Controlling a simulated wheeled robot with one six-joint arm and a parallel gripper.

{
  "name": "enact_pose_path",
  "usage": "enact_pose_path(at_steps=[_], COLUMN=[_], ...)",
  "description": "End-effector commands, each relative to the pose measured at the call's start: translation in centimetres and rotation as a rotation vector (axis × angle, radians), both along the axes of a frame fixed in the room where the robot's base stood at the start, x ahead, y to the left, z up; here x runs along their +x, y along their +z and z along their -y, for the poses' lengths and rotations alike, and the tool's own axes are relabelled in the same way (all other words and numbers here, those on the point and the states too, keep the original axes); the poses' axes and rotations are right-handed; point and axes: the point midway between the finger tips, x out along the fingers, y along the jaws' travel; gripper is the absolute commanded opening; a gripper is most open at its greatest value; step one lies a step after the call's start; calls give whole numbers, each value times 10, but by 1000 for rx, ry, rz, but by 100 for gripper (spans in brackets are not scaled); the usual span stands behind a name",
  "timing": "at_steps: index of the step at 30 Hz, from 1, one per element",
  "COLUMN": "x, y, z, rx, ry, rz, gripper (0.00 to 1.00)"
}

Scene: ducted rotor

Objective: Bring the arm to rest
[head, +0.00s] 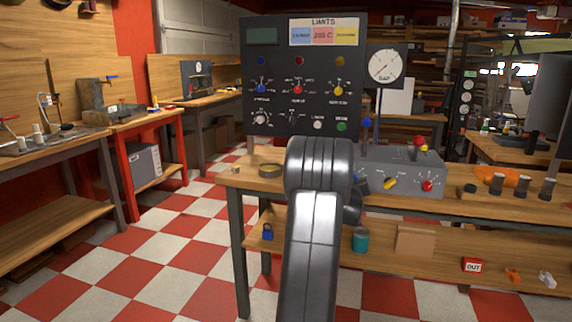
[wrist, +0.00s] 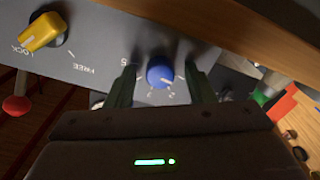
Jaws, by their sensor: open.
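In the wrist view my gripper (wrist: 162,88) is open, with its two dark fingers on either side of a round blue knob (wrist: 160,72). I cannot tell whether the fingers touch the knob. The knob sits on a grey panel (wrist: 95,60) with small numbers around it. In the head view my arm (head: 315,230) rises from the bottom centre and reaches over the workbench, in front of the grey control box (head: 405,165). The arm hides my gripper and the left part of that box there.
A yellow selector (wrist: 42,31) marked LOCK and FREE and a red-ended lever (wrist: 17,105) are near the gripper. A tall black panel (head: 270,75) and a round gauge (head: 385,67) stand behind the arm. The checkered floor at left is clear.

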Motion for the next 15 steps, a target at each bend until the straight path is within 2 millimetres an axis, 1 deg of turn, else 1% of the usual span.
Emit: enact_pose_path(at_steps=[4, 7, 11, 15], x=[-4, -12, -30, -54], y=[0, 0, 1, 0], z=[-1, -4, -9, -16], rx=[-1, -2, -2, -2], ry=[0, 0, 0, 0], rz=[0, -2, -2, -2], gripper=[49, 49, 49, 49])
